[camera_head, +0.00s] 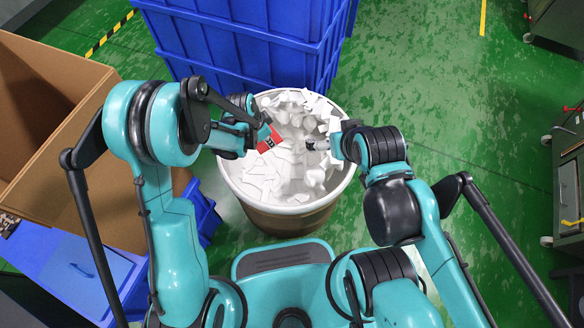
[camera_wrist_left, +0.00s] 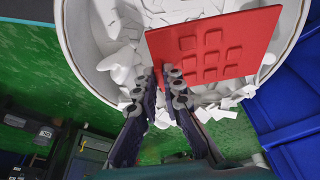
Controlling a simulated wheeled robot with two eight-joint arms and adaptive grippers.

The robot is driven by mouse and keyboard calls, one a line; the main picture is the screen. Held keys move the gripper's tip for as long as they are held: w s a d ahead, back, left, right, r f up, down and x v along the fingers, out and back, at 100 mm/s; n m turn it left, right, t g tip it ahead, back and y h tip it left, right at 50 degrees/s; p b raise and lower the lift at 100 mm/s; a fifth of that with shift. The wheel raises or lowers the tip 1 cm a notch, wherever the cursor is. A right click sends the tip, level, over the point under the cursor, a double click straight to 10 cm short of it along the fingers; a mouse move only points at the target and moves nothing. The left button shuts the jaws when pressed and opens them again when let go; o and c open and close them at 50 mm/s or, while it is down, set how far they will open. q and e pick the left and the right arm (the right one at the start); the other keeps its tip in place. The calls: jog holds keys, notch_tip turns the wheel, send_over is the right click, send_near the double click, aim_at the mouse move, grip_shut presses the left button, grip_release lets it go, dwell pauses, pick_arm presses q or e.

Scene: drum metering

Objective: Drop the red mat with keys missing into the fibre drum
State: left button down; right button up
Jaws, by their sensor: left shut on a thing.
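The red mat (camera_head: 269,141) is in my left gripper (camera_head: 262,143), over the left part of the fibre drum's opening. In the left wrist view the mat (camera_wrist_left: 250,35) shows raised red keys in rows with a gap at the upper right, and its lower left edge is at the fingertips (camera_wrist_left: 172,82). The fibre drum (camera_head: 290,215) has a pale rim and brown wall, and is full of white scraps. My right gripper (camera_head: 316,145) is over the right part of the drum; its fingers are too small to read.
Stacked blue crates (camera_head: 240,45) stand right behind the drum. An open cardboard box (camera_head: 60,150) stands at the left on a blue bin (camera_head: 80,275). Trolleys (camera_head: 568,190) line the right edge. Green floor (camera_head: 430,100) is clear right of the drum.

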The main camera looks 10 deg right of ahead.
pick_arm(q)
notch_tip(320, 180, down, 4)
jog(key=shift+r+b, duration=0.2)
jog(key=shift+b, duration=0.7)
jog(key=c, duration=1.6)
grip_release()
jog(key=shift+r, duration=0.1)
jog(key=v, duration=1.1)
jog(key=shift+s+a+r, duration=0.1)
jog(key=shift+s+r, duration=0.05)
jog(key=shift+r, duration=0.25)
